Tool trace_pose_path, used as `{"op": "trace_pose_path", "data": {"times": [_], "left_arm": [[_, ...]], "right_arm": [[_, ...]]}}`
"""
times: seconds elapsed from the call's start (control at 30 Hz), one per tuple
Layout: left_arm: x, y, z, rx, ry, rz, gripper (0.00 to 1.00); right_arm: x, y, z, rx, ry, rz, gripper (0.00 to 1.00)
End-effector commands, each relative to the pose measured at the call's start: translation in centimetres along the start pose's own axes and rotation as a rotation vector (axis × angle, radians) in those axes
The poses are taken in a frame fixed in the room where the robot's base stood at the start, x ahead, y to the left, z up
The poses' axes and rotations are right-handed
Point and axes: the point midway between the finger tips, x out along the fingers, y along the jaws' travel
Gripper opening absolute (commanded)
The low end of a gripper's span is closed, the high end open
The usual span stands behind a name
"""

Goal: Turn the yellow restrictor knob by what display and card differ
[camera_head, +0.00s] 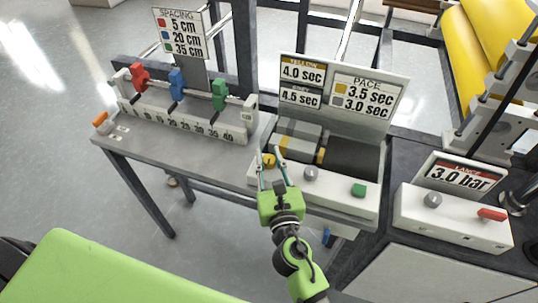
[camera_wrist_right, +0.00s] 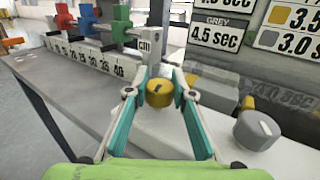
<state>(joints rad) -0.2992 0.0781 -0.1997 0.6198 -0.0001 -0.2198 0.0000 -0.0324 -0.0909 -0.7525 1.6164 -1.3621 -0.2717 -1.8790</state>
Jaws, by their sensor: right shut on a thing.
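The yellow restrictor knob (camera_head: 268,160) sits on the front left of the white panel; it also shows in the wrist view (camera_wrist_right: 159,93). My right gripper (camera_head: 273,165) has its teal fingers on both sides of it; in the wrist view the fingertips (camera_wrist_right: 160,80) are closed around the knob. A dark mark shows on the knob's top. The display (camera_head: 302,71) reads yellow 4.0 sec; its grey part (camera_head: 300,97) reads 4.5 sec. The PACE card (camera_head: 367,97) reads yellow 3.5 sec and grey 3.0 sec. My left gripper is not in view.
A grey knob (camera_head: 311,173) stands right of the yellow one, with a green button (camera_head: 358,190) further right. A spacing rail (camera_head: 190,120) with red, blue and green clamps is at left. A box (camera_head: 455,215) below a 3.0 bar display is at right.

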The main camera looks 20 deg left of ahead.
Motion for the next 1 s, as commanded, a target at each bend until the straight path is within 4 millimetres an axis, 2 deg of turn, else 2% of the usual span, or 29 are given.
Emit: {"op": "trace_pose_path", "data": {"times": [0.03,0.17,0.4,0.8,0.83,0.87,0.9,1.0], "left_arm": [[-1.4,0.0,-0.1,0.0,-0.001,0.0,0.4],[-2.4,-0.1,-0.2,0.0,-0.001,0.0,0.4],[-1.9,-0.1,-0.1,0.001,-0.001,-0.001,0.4],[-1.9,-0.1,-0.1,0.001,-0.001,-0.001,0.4],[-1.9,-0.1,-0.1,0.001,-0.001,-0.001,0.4],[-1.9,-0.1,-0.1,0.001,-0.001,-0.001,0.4],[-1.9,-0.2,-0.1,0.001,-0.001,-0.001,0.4],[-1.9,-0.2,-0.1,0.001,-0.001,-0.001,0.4]], "right_arm": [[0.0,-0.1,0.6,-0.012,0.001,0.043,0.01],[0.0,-0.1,0.5,-0.011,0.001,0.171,0.01],[0.0,0.0,0.0,-0.005,0.0,0.368,0.01],[0.0,0.1,0.1,0.001,0.002,0.403,0.01],[0.0,0.1,0.1,0.001,0.001,0.403,0.28],[0.0,0.1,0.1,0.001,0.001,0.403,0.36],[0.0,0.1,0.1,0.001,0.001,0.403,0.4],[-0.1,0.1,0.1,0.001,0.002,0.402,0.4]]}}
